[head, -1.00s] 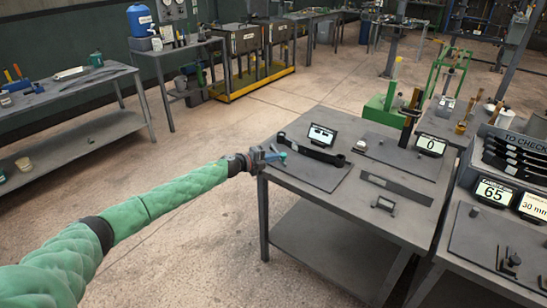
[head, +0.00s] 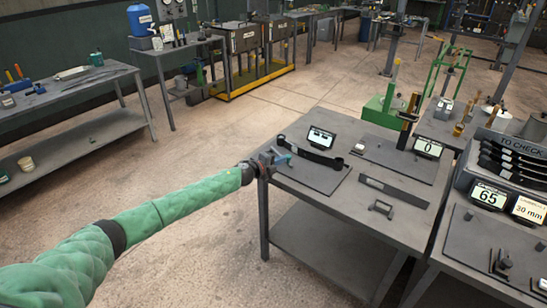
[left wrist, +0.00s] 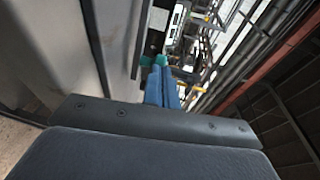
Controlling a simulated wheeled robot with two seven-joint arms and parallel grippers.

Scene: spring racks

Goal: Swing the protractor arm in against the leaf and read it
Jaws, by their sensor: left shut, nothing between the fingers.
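My left gripper (head: 284,157) is shut and empty at the left edge of the near table, beside the left end of a dark leaf (head: 312,156). The leaf lies across a dark mat. In the left wrist view my blue fingers (left wrist: 160,88) are together, with teal at the tips. I cannot make out the protractor arm apart from the leaf and my gripper. Whether my fingers touch anything is not clear. My right gripper is out of view.
Floor left of the table is clear.

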